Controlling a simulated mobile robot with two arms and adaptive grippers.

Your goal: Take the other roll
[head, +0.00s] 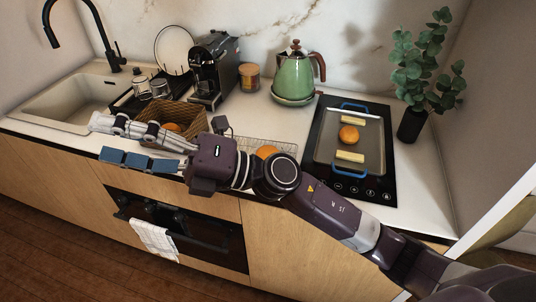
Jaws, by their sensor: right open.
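A round orange-brown roll (349,134) sits on a tray (325,138) with blue handles, between two pale yellow bars (350,156). Another roll (266,151) rests on a wire rack (285,147), partly hidden behind my right arm. A third roll (172,127) lies in a wicker basket (188,112), partly covered by my gripper. My right gripper (98,138) reaches in from the right and points left, its fingers spread and empty, in front of the basket in the picture. My left gripper is not in view.
The tray lies on a black hob (376,180). A green kettle (294,78), a coffee machine (214,68), a dish rack and a sink (75,100) line the counter. A plant in a black pot (412,124) stands right. A towel (154,239) hangs on the oven.

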